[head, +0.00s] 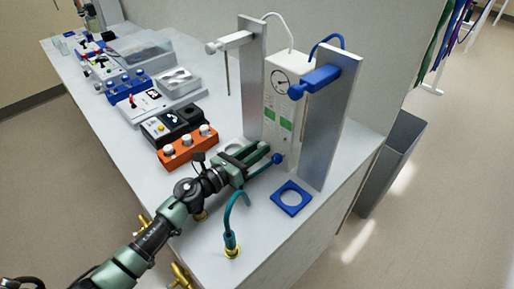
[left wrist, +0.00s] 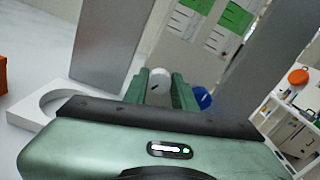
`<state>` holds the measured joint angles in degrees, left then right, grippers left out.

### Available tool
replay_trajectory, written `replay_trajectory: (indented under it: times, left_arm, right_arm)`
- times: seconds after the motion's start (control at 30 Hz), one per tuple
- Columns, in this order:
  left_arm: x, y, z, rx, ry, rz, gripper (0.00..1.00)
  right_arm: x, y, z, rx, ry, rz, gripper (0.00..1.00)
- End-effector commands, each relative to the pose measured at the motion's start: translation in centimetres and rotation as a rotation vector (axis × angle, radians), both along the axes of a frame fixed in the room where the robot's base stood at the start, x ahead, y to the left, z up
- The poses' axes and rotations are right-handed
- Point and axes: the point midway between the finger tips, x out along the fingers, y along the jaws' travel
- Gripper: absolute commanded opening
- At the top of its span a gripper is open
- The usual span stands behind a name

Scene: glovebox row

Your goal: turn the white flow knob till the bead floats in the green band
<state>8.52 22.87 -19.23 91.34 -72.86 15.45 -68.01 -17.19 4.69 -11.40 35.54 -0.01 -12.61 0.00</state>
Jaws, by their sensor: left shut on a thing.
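The white flow knob (left wrist: 158,82) sits low on the white panel (left wrist: 175,52), between the fingers of my left gripper (left wrist: 161,92), which is shut on it. In the head view my left gripper (head: 258,158) reaches the lower front of the panel (head: 293,70) and hides the white knob. A blue knob (head: 277,158) is just right of the fingers; it also shows in the left wrist view (left wrist: 202,98). Green patches (head: 286,125) mark the panel above the knobs, larger in the left wrist view (left wrist: 236,18). The bead is too small to make out. My right gripper is out of view.
Metal posts flank the panel, one left (head: 250,85) and one right (head: 325,130). A blue ring holder (head: 291,209) and a teal hose (head: 228,215) are near the bench's front edge. An orange block with white knobs (head: 187,146) is left of my gripper.

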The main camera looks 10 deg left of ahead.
Motion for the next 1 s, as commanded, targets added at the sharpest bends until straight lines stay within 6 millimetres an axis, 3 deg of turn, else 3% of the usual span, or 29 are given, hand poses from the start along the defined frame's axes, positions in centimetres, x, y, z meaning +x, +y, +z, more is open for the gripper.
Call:
replay_trajectory:
  times: [1.0]
  left_arm:
    - [0.2, 0.3, -0.1, -0.767, 0.509, 0.002, 0.0]
  right_arm:
    - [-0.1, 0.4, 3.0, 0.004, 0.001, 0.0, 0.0]
